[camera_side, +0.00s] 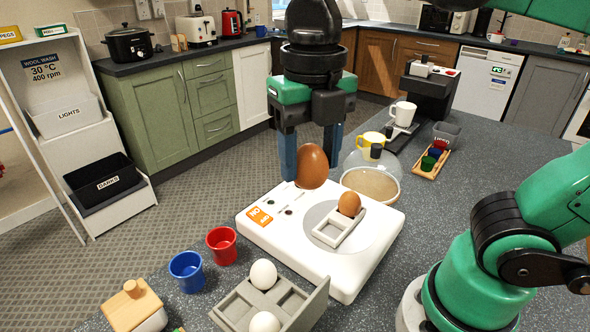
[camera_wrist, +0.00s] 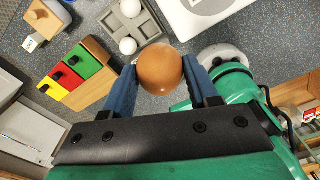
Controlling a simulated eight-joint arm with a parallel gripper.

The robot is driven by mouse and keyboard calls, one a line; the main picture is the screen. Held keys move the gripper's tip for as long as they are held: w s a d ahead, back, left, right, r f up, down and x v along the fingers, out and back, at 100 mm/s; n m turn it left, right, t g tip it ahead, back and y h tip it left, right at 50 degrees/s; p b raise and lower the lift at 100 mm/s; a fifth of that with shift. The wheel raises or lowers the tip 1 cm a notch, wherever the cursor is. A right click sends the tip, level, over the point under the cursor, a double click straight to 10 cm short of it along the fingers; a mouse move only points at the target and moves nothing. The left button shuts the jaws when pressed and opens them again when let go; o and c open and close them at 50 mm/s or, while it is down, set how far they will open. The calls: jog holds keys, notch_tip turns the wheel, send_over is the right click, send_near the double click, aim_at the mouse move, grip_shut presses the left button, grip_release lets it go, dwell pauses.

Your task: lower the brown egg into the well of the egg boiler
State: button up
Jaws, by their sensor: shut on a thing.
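A brown egg (camera_side: 312,167) is held between the two blue fingers of my gripper (camera_side: 310,152), above the back part of the egg boiler. In the wrist view the brown egg (camera_wrist: 160,71) sits between the fingertips. The white egg boiler (camera_side: 342,285) stands on the counter with a grey well insert (camera_side: 331,235) on its round plate. A second brown egg (camera_side: 349,203) sits in the insert's back compartment; the front compartment looks empty. The held egg is clear of the boiler, to the left of and above the insert. In the wrist view only part of the boiler (camera_wrist: 190,26) shows.
A grey egg tray (camera_side: 237,309) with white eggs (camera_side: 263,274) stands in front of the boiler. Red (camera_side: 221,244) and blue (camera_side: 186,271) cups stand left of it. A glass dome (camera_side: 371,184), yellow mug (camera_side: 370,141) and coffee machine (camera_side: 432,92) stand behind.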

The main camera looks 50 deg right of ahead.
jog(key=w+d+f, duration=0.1)
jog(key=d+f, duration=0.8)
jog(key=f, duration=0.1)
jog(key=shift+w+f, duration=0.2)
jog(key=shift+f, duration=0.15)
dwell(0.3)
jog(key=shift+f, duration=0.35)
dwell(0.4)
jog(key=o, duration=0.9)
